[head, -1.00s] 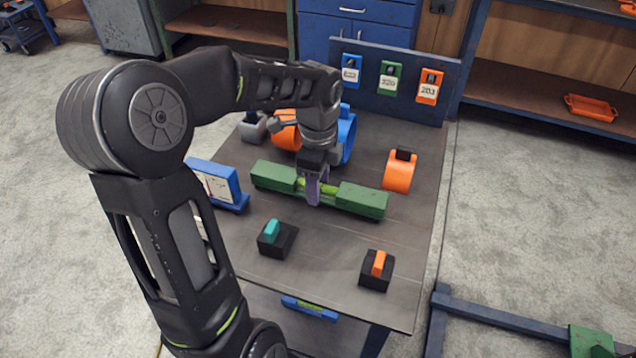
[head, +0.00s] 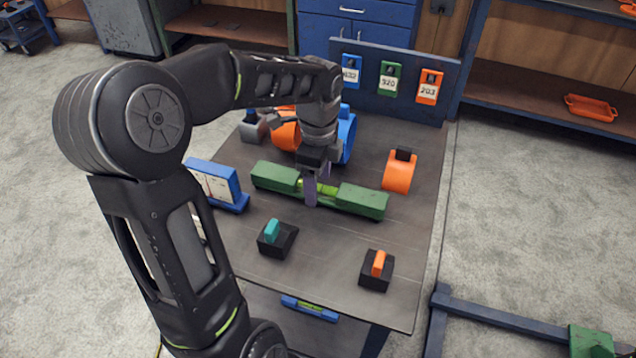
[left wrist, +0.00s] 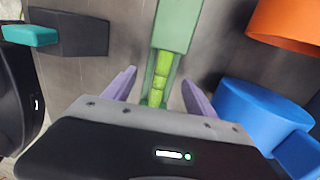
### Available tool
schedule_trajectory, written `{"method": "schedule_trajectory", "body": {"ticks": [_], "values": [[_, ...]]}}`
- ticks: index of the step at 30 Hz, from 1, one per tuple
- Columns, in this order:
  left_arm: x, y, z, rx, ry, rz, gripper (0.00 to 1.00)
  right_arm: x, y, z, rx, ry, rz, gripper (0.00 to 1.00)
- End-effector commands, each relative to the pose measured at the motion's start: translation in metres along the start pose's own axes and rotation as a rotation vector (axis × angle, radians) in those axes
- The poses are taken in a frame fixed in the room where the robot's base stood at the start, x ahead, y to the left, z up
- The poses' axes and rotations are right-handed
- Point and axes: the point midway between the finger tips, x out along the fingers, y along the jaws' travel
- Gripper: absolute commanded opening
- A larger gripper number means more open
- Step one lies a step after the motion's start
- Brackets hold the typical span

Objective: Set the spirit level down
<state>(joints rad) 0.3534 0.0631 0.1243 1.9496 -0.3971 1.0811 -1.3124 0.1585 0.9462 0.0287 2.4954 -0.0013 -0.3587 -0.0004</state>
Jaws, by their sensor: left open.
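The green spirit level (head: 362,200) lies lengthwise across the middle of the dark table (head: 320,270). Its lighter green vial window shows at its middle. My left gripper (head: 318,190) is over that middle, with its purple fingers apart, one on each side of the level. In the left wrist view the level (left wrist: 176,25) runs between the two open fingers (left wrist: 158,90), with gaps visible on both sides. My right gripper is in neither view.
Behind the level are orange and blue pipe parts (head: 346,138). An orange ring (head: 398,178) stands at right, a blue-framed gauge (head: 225,185) at left. Black blocks with a teal tab (head: 272,232) and an orange tab (head: 378,264) stand in front. Tagged panel (head: 400,60) at the back.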

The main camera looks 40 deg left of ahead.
Motion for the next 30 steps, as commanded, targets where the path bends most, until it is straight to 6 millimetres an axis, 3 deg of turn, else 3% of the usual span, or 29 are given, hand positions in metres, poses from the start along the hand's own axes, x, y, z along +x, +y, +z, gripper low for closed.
{"method": "schedule_trajectory", "body": {"ticks": [15,21,30], "values": [[-0.098,-0.001,0.000,0.000,0.001,-0.003,0.65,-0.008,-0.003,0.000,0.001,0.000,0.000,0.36],[-0.111,0.000,0.000,0.001,0.000,0.000,0.65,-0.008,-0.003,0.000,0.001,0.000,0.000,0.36],[-0.111,0.000,0.000,0.001,0.000,0.000,0.65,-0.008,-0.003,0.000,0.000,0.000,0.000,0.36]]}}
